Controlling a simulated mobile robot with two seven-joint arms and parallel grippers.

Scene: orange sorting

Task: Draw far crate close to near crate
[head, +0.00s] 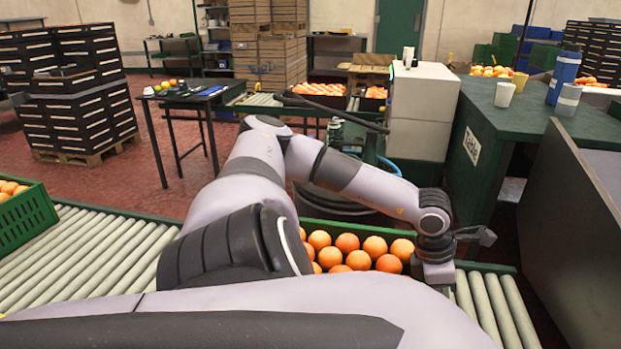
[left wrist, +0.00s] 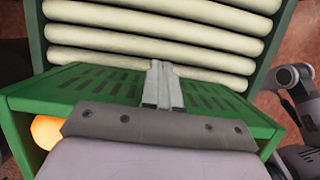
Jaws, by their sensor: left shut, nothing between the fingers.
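A green crate of oranges (head: 383,233) stands on the roller conveyor at the lower middle, partly hidden by my arms. A second green crate of oranges (head: 30,218) is at the left edge, cut off by the frame. My left gripper (head: 437,279) points down at the right end of the middle crate; its fingertips are hidden there. In the left wrist view the shut, empty fingers (left wrist: 161,85) lie against or just in front of a slotted green crate end wall (left wrist: 215,97); contact is unclear. My right gripper is not in view.
Bare rollers (head: 85,255) lie between the two crates. More bare rollers (head: 495,305) lie right of the middle crate. A dark grey panel (head: 565,225) and a green table with cups (head: 490,130) stand to the right.

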